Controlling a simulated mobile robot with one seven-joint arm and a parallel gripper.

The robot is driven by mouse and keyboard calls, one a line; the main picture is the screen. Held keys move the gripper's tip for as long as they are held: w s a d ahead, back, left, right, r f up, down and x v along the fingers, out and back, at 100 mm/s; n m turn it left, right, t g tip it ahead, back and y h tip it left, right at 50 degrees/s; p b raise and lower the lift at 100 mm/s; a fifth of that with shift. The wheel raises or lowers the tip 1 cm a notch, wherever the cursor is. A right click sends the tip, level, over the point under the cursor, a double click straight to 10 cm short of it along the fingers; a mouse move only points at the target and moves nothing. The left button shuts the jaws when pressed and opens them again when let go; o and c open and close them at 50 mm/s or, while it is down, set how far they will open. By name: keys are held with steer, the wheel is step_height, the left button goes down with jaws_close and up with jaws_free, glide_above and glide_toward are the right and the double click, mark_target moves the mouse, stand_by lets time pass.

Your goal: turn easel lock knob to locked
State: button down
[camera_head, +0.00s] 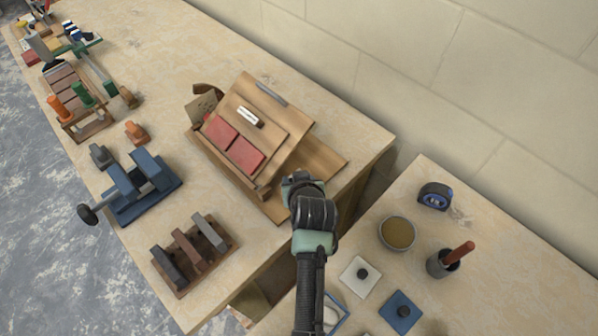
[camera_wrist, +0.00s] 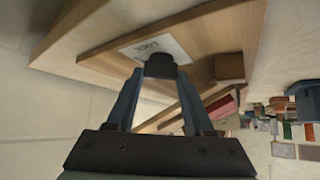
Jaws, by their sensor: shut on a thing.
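The wooden easel (camera_head: 285,130) stands on the left bench, its sloping board carrying two red tiles (camera_head: 243,156) and a small white label. In the wrist view a dark lock knob (camera_wrist: 160,64) sticks out from the easel's wooden side, in front of a white plate (camera_wrist: 160,47) with dark lettering. My gripper (camera_wrist: 161,76) is shut on the knob, with a blue finger on each side. How far the knob is turned is hard to tell. In the head view my wrist hides the knob and the fingers at the easel's lower right side.
A blue clamp-like fixture (camera_head: 141,186) and a rack of blocks (camera_head: 190,256) stand left of the easel. The right bench holds a bowl (camera_head: 397,233), a cup with a red handle (camera_head: 442,264) and a tape measure (camera_head: 435,196). A gap separates the benches.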

steer(key=m+h, duration=0.2)
steer(key=shift+a+m, duration=0.25)
steer(key=shift+m, duration=0.15)
steer(key=m+h, duration=0.1)
steer(key=m+h+b, duration=0.1)
steer(key=shift+w+a+f+m, duration=0.1)
steer(key=shift+a+f+m, duration=0.05)
steer(key=shift+m, duration=0.25)
steer(key=m+h+b, duration=0.1)
steer(key=m+b, duration=0.1)
steer(key=m+g+h+b, duration=0.1)
steer(key=b, duration=0.1)
steer(key=shift+w+a+m+g+h, duration=0.1)
steer(key=shift+m+g+h, duration=0.2)
steer(key=shift+m+h, duration=0.1)
steer(key=shift+m+g+h+b, duration=0.4)
steer(key=shift+m+b, duration=0.1)
steer(key=shift+m, duration=0.1)
steer(key=shift+c, duration=1.4)
jaws_free()
steer(key=shift+r, duration=0.2)
steer(key=shift+w+r, duration=0.1)
